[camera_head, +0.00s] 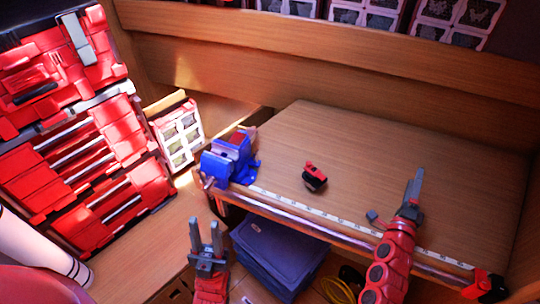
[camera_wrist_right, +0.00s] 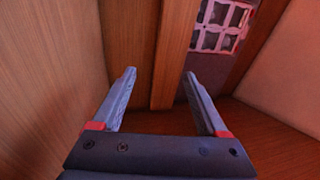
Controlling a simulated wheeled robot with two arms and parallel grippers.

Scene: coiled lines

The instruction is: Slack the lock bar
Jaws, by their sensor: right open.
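A blue vise (camera_head: 229,158) is fixed at the left front corner of the wooden workbench. A small bar-like part (camera_head: 208,182) shows at its front left; I cannot tell for certain that this is the lock bar. My left gripper (camera_head: 206,234) is open and empty, pointing up, below and apart from the vise. My right gripper (camera_head: 414,188) is over the right part of the bench, far from the vise. The right wrist view shows its two fingers (camera_wrist_right: 158,92) spread with nothing between them.
A black and red tape measure (camera_head: 314,177) lies on the workbench (camera_head: 400,140). A long ruled strip (camera_head: 330,215) runs along its front edge. Blue crates (camera_head: 270,255) stand below. Red tool boxes (camera_head: 75,130) fill the left side. The bench's back is clear.

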